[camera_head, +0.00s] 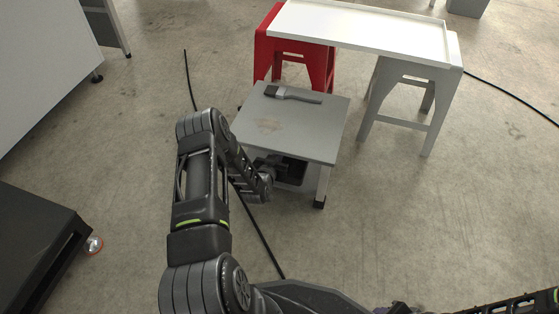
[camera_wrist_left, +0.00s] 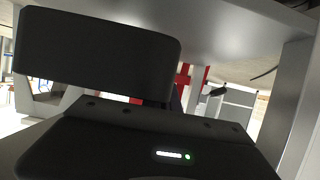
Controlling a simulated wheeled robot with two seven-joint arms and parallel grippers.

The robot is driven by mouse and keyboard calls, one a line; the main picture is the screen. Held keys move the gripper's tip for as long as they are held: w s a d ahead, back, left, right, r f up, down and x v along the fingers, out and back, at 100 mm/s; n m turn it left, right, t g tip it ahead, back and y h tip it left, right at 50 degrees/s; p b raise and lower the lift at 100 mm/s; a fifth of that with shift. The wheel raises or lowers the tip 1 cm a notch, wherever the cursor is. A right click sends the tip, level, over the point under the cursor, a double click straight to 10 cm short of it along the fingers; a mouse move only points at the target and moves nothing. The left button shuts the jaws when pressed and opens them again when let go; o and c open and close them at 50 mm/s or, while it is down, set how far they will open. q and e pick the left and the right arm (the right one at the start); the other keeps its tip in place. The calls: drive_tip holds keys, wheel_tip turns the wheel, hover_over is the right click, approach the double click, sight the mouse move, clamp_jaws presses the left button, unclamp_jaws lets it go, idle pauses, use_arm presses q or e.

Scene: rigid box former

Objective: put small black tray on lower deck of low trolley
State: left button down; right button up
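The low trolley (camera_head: 318,142) stands in the middle of the head view, with a grey upper deck on legs. A dark shape, apparently the small black tray (camera_head: 291,171), shows in the shade under that deck; it is partly hidden by the deck and my arm. My left gripper (camera_head: 264,187) is low at the trolley's near left side, by the dark shape. In the left wrist view the grey underside of the deck is overhead and a black slab (camera_wrist_left: 95,55) is close to the camera; I cannot tell whether it is tray or finger. Fingertips are hidden.
A brush (camera_head: 290,94) lies on the upper deck. Behind it, a white tabletop (camera_head: 360,27) rests on a red stool (camera_head: 318,62) and a grey stool (camera_head: 412,91). A black cable (camera_head: 262,238) crosses the floor.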

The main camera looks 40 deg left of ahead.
use_arm(q)
drive_tip(key=shift+w, duration=0.1)
drive_tip(key=shift+w+a+b, duration=0.15)
drive_tip(key=shift+w+b, duration=0.15)
drive_tip(key=shift+w, duration=0.15)
wheel_tip(320, 180, down, 4)
drive_tip(key=shift+w+r+b, duration=0.15)
drive_tip(key=shift+r+b, duration=0.05)
drive_tip(key=shift+b, duration=1.05)
drive_tip(key=shift+a+r, duration=0.1)
drive_tip(key=c, duration=1.6)
unclamp_jaws()
drive_tip(key=shift+f, duration=0.2)
drive_tip(key=shift+c, duration=0.2)
drive_tip(key=shift+r, duration=0.1)
